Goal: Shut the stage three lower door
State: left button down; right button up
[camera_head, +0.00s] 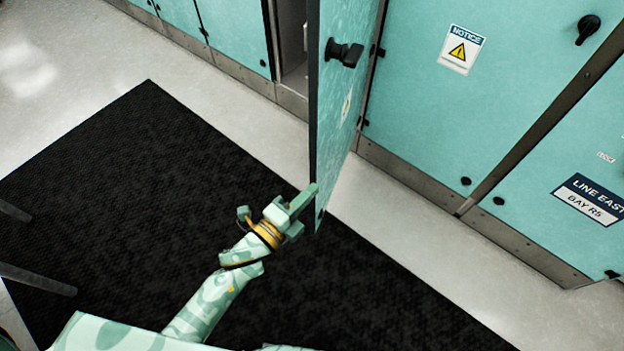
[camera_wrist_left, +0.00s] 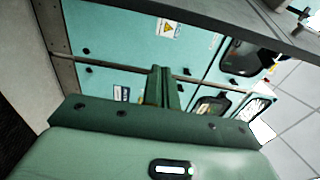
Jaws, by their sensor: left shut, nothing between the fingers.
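A teal cabinet door (camera_head: 337,110) stands swung open, seen nearly edge-on in the head view, with a black handle (camera_head: 343,53) near its top. Its dark edge faces left, and a cabinet opening (camera_head: 293,45) shows behind it to the left. My left gripper (camera_head: 306,196) is shut and empty at the lower end of the door's edge. Its fingertips overlap the door there; I cannot tell whether they touch. In the left wrist view the shut fingers (camera_wrist_left: 162,88) point toward teal panels, with a dark strip across the top. My right gripper is not in view.
Closed teal panels (camera_head: 420,110) with a notice label (camera_head: 461,50) and a "LINE EAST BAY R5" sign (camera_head: 590,199) stand to the right. A black mat (camera_head: 130,190) covers much of the floor. Pale floor (camera_head: 60,70) is clear beyond it.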

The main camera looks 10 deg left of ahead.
aim_at(316, 163)
pick_arm(q)
jog(key=w+b, duration=0.1)
jog(key=w, duration=0.4)
jog(key=w+b, duration=0.1)
jog(key=w, duration=0.2)
jog(key=shift+w+d+f+b, duration=0.15)
jog(key=shift+w+d+b, duration=0.15)
jog(key=shift+w+d, duration=0.05)
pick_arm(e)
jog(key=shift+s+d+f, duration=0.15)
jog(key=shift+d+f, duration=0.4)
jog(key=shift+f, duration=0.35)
pick_arm(q)
jog(key=shift+a, duration=0.1)
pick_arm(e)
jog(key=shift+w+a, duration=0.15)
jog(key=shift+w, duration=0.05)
